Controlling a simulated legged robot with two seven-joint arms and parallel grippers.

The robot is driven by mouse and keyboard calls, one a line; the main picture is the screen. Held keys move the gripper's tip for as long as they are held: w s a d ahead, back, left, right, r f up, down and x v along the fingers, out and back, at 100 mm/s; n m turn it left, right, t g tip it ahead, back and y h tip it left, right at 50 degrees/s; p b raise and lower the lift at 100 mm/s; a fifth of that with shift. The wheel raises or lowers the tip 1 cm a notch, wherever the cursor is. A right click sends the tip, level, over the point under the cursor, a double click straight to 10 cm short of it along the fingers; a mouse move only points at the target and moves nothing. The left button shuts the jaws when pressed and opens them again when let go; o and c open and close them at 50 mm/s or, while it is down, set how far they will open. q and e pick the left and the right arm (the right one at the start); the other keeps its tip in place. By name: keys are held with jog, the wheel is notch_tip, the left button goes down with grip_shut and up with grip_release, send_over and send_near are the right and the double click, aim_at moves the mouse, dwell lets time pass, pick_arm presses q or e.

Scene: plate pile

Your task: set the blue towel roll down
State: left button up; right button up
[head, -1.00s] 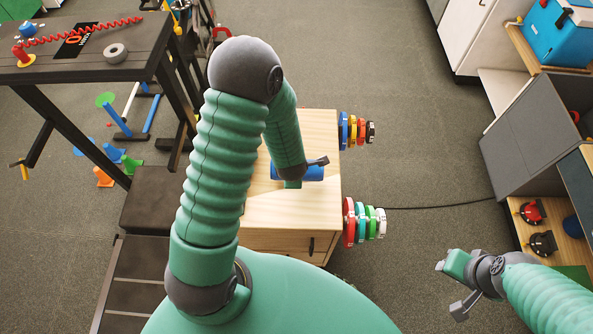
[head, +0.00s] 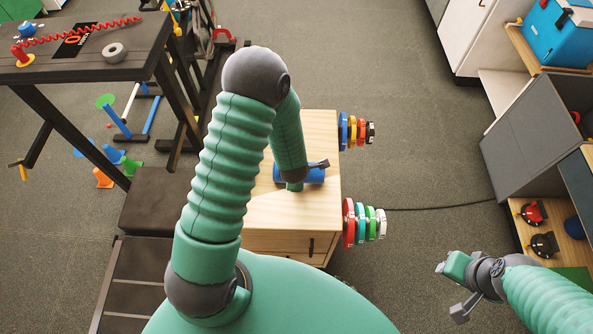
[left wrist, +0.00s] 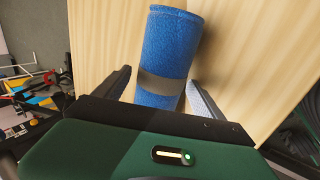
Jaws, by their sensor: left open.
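The blue towel roll (head: 314,175) lies on its side on the wooden top of a cabinet (head: 262,208), partly hidden by my left arm in the head view. In the left wrist view the roll (left wrist: 173,45) has a grey band around its middle and rests against pale wood. My left gripper (head: 299,179) is over the roll, with one finger on each side of it in the left wrist view (left wrist: 160,90); the jaws are open. Whether a finger still touches the roll is hard to tell. My right gripper (head: 455,287) is open and empty, above the floor at the lower right.
Coloured weight discs (head: 356,132) stick out from the cabinet's right side, with more discs (head: 363,222) nearer me. A dark workbench (head: 75,62) stands at the upper left. Shelving (head: 530,130) stands at the right. The floor between cabinet and shelving is clear, except for a black cable.

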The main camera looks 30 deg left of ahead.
pick_arm(q)
jog(key=shift+r, duration=0.15)
jog(key=s+d+r+m+h+p, duration=0.1)
jog(key=s+d+r+m, duration=0.1)
jog(key=r+m, duration=0.4)
jog(key=s+d+r+m+g+p, duration=0.1)
jog(key=s+d+r+m, duration=0.2)
jog(key=m, duration=0.7)
jog(key=s+d+r+m+g+h, duration=0.1)
jog(key=s+d+r+m, duration=0.2)
jog(key=s+r+m, duration=0.3)
notch_tip(320, 180, up, 5)
jog(key=shift+d+r+m+h+p, duration=0.2)
jog(key=shift+m+h+p, duration=0.15)
jog(key=shift+m, duration=0.75)
jog(key=shift+c, duration=0.2)
